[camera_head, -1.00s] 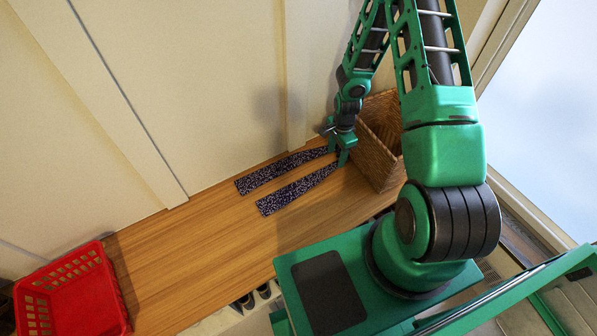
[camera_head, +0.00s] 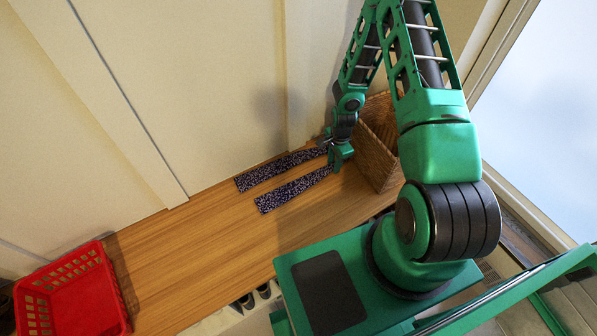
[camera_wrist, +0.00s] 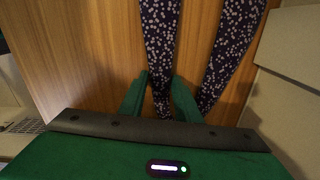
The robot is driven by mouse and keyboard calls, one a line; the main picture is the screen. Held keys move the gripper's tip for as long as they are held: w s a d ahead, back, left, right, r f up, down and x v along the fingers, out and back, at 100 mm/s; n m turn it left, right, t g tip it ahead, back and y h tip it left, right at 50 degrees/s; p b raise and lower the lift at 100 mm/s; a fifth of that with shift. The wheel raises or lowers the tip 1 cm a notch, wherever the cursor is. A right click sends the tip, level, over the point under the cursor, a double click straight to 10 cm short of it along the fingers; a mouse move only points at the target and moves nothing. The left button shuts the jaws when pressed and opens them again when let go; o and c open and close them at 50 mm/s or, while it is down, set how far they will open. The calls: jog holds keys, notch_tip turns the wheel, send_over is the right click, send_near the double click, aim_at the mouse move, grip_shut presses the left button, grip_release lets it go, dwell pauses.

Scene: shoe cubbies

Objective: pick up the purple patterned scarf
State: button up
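The purple patterned scarf (camera_head: 293,190) has white speckles and lies on a wooden top as two strips running side by side. Its right end is hidden by my gripper (camera_head: 332,163) in the head view. In the wrist view my gripper (camera_wrist: 161,84) has its two green fingers apart. One strip of the scarf (camera_wrist: 160,35) narrows and runs down between them. The other strip (camera_wrist: 229,50) passes to the right, outside the right finger. I cannot tell whether the fingers touch the cloth.
A wicker basket (camera_head: 373,158) stands close to the right of my gripper. A pale wall (camera_head: 228,110) rises behind the top. A red plastic basket (camera_head: 75,295) is at the lower left. The wooden top (camera_head: 180,255) between it and the scarf is clear.

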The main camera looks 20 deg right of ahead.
jog(key=shift+c, duration=0.8)
jog(key=shift+r, duration=0.15)
notch_tip(320, 180, up, 10)
dwell(0.8)
dwell(0.5)
